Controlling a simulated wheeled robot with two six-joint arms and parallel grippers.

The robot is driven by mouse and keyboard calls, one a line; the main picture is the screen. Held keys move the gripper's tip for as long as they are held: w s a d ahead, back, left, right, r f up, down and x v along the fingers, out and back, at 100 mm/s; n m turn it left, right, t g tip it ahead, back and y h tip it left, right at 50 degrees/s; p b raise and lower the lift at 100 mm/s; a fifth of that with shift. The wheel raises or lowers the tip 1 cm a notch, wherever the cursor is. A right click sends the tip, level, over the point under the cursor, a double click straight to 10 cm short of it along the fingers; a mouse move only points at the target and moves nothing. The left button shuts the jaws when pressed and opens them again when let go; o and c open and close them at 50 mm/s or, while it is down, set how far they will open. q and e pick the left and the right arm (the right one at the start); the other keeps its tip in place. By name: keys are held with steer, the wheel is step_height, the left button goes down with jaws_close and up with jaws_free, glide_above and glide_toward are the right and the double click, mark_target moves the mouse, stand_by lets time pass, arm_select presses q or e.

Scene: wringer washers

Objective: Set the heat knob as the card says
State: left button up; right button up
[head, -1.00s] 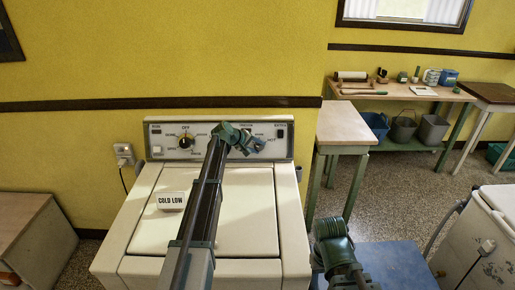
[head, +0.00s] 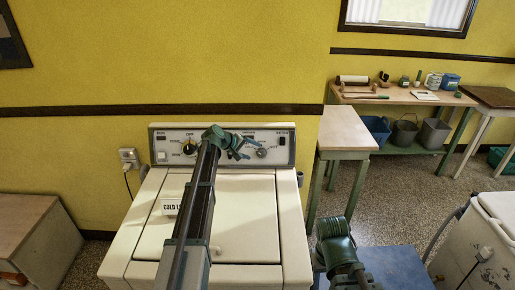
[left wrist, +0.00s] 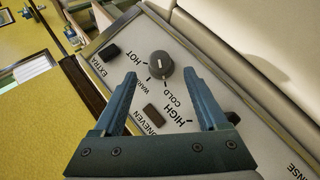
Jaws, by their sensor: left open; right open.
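A white washer (head: 248,215) stands against the wall, its control panel (head: 226,139) along the back. My left gripper (head: 246,147) is open at the panel's right side, by the grey heat knob (head: 262,153). In the left wrist view this round knob (left wrist: 160,64) lies just beyond and between the open fingertips (left wrist: 163,75), not gripped. HOT, WARM and COLD are printed around it. A white mark shows on its face, but its setting is unclear.
A dark button (left wrist: 109,51) and a brown button (left wrist: 154,115) sit near the knob. A black knob (head: 190,149) is at the panel's left. A small table (head: 345,130) stands right of the washer, and a workbench (head: 400,96) holds several items behind it.

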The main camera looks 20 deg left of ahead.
arm_select(q)
steer(key=p+v, duration=0.3)
steer(key=v, duration=0.4)
arm_select(e)
step_height(320, 180, up, 4)
steer(key=shift+r, duration=0.25)
arm_select(q)
steer(key=shift+s, duration=0.1)
